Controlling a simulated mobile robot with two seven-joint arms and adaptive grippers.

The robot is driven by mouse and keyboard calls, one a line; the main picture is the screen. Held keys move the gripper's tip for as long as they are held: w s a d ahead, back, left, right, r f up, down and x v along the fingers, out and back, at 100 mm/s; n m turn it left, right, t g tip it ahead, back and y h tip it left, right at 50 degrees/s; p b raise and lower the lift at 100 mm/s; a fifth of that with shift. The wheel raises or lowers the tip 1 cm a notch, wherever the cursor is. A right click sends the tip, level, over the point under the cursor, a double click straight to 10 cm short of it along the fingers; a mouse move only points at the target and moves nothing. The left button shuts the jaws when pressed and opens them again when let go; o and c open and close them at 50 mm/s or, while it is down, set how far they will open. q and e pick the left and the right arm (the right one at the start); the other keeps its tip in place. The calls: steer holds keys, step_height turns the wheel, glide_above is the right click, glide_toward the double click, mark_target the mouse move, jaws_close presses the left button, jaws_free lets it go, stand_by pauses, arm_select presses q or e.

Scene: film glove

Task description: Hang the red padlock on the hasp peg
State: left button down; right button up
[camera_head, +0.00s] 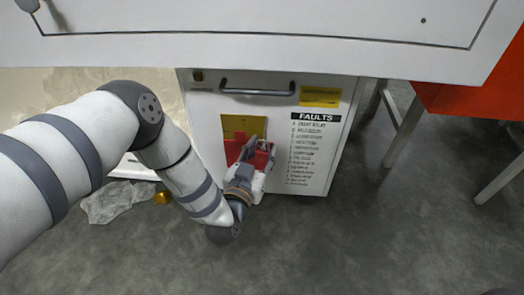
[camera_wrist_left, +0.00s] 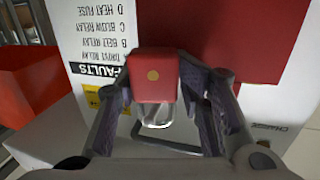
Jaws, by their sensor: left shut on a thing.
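The shackle points down in that upside-down picture. In the head view my left gripper (camera_head: 251,152) is in front of the cabinet's red panel (camera_head: 231,150), below a yellow plate (camera_head: 240,125). The padlock is hard to tell from the red panel there. I cannot make out the hasp peg. My right gripper is not in view.
The white cabinet (camera_head: 203,105) carries a bar handle (camera_head: 257,92), a FAULTS list (camera_head: 310,150) and a yellow label (camera_head: 320,96). A white worktop (camera_head: 250,50) overhangs it. A red box (camera_head: 470,95) is at the right. A grey crumpled sheet (camera_head: 115,200) and yellow object (camera_head: 163,197) lie at left.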

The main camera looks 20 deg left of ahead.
arm_select(q)
steer(key=shift+w+d+r, duration=0.1)
steer(key=shift+w+d, duration=0.1)
steer(key=c, duration=1.1)
jaws_free()
steer(key=shift+w+d, duration=0.1)
steer(key=shift+o, duration=1.1)
steer(key=shift+f, duration=0.2)
